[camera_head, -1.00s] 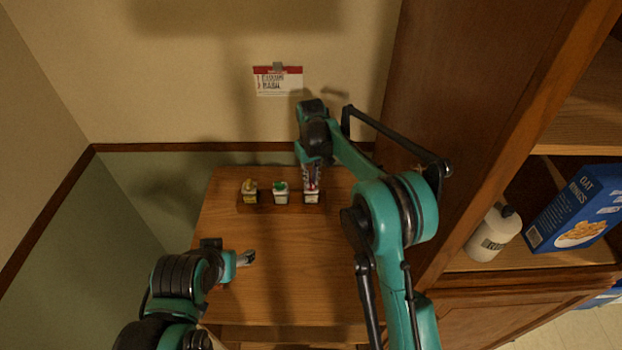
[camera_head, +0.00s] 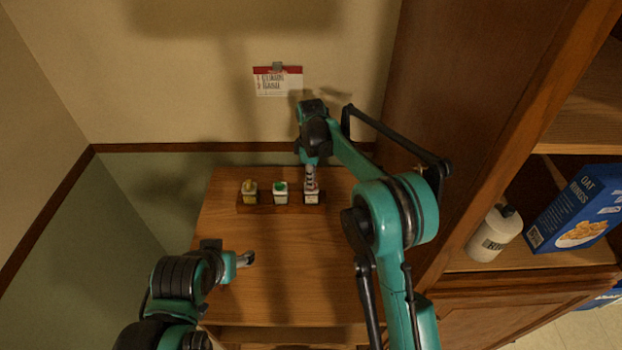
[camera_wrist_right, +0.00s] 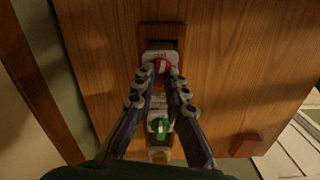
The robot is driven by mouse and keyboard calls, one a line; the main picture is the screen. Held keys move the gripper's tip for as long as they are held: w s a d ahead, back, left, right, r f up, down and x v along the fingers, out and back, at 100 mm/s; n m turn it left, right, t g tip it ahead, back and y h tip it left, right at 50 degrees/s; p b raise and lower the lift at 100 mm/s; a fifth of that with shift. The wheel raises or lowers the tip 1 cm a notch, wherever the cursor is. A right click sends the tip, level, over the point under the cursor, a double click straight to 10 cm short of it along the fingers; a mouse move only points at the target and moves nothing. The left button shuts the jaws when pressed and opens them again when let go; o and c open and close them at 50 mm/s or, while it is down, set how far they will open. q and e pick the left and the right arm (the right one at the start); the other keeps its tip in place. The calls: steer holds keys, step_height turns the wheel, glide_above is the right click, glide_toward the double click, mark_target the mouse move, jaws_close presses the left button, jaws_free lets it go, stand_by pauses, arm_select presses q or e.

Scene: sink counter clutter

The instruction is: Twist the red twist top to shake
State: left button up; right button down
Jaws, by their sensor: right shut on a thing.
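The red twist top (camera_wrist_right: 161,66) sits on a white-topped container in the right wrist view. My right gripper (camera_wrist_right: 161,72) is shut on it, with a fingertip on each side. In the head view my right gripper (camera_head: 311,183) points down over the rightmost container (camera_head: 311,198), and it hides the red top there. A container with a green top (camera_head: 281,187) and one with a yellow top (camera_head: 250,187) stand to its left in the same wooden rack (camera_head: 265,207). My left gripper (camera_head: 250,258) is over the front left of the wooden surface, away from the containers; its jaw opening is unclear.
A card (camera_head: 278,82) hangs on the wall behind. A tall wooden cabinet (camera_head: 450,110) stands close to my right arm. Its shelf holds a white bottle (camera_head: 494,234) and a blue cereal box (camera_head: 578,212). The middle of the wooden surface (camera_head: 300,260) is clear.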

steer(key=shift+n, duration=1.1)
steer(key=c, duration=1.5)
jaws_free()
steer(key=shift+c, duration=0.2)
step_height(320, 180, up, 12)
